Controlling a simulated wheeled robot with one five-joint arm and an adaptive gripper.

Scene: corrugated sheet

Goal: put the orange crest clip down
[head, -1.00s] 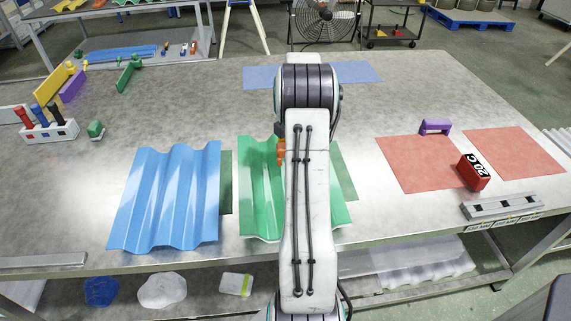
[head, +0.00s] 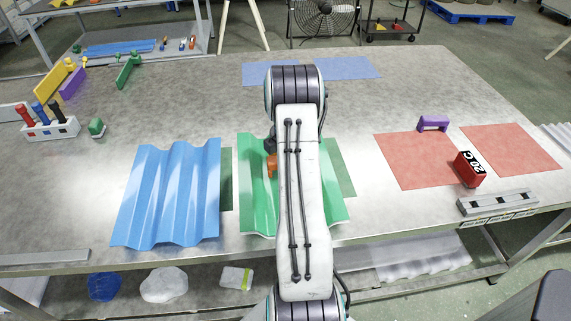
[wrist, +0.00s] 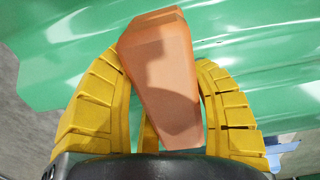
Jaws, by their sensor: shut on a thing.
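The orange crest clip (wrist: 165,85) is held between the yellow fingers of my gripper (wrist: 160,100) in the wrist view. It also shows as a small orange shape (head: 272,164) at the left edge of my arm in the head view, over the green corrugated sheet (head: 257,190). The green sheet (wrist: 60,50) fills most of the wrist view behind the clip. I cannot tell whether the clip touches the sheet. My arm hides the middle of the green sheet and most of the gripper in the head view.
A blue corrugated sheet (head: 170,195) lies left of the green one. Red mats (head: 415,160), a purple handle-shaped piece (head: 433,123), a red block marked 20 C (head: 467,168) and a grey rail (head: 497,202) lie at right.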

